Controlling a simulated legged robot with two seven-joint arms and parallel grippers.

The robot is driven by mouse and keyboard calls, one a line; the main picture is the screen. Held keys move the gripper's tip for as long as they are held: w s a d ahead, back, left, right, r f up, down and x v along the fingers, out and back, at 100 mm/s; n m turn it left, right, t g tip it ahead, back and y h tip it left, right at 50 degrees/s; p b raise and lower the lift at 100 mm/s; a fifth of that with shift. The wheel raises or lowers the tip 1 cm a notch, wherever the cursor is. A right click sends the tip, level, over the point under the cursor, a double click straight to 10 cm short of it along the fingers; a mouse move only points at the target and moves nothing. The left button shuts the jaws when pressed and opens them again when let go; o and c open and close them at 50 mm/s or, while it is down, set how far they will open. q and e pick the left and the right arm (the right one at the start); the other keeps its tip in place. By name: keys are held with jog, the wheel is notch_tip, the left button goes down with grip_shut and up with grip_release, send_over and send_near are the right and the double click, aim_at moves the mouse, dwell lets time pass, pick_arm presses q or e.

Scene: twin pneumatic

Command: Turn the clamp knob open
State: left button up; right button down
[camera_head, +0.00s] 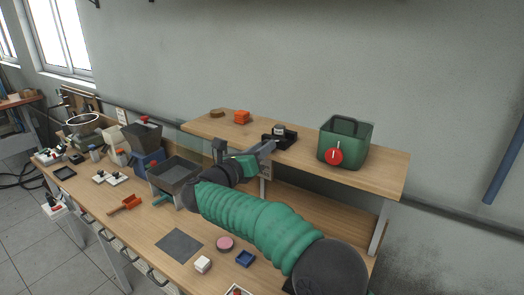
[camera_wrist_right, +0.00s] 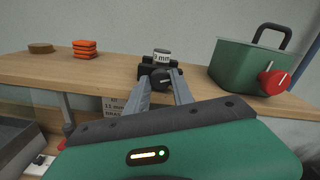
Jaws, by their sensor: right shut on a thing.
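A small black clamp (camera_head: 287,140) with a pale labelled cylinder on top stands at the front edge of the raised wooden shelf. It also shows in the right wrist view (camera_wrist_right: 147,71), where its dark round knob (camera_wrist_right: 160,80) faces me with a light mark on it. My right gripper (camera_head: 268,147) reaches up to the clamp from the front. In the wrist view its two grey fingers (camera_wrist_right: 162,88) are closed in on the knob, one on each side. The fingers partly hide the clamp's front in the head view. My left gripper is in neither view.
A green bin (camera_head: 350,132) with a red knob (camera_head: 334,157) stands right of the clamp. Orange blocks (camera_head: 241,117) and a brown disc (camera_head: 217,113) lie to its left. Below are a grey tray (camera_head: 163,181), a dark mat (camera_head: 179,245) and small parts. Shelf space between clamp and bin is clear.

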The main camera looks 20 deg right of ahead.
jog(key=shift+r, duration=0.35)
jog(key=c, duration=1.3)
grip_release()
jog(key=shift+w+f, duration=0.1)
jog(key=shift+o, duration=1)
jog(key=shift+w+f, duration=0.15)
jog(key=shift+f, duration=0.05)
jog(key=b+v, duration=0.4)
jog(key=v, duration=1.3)
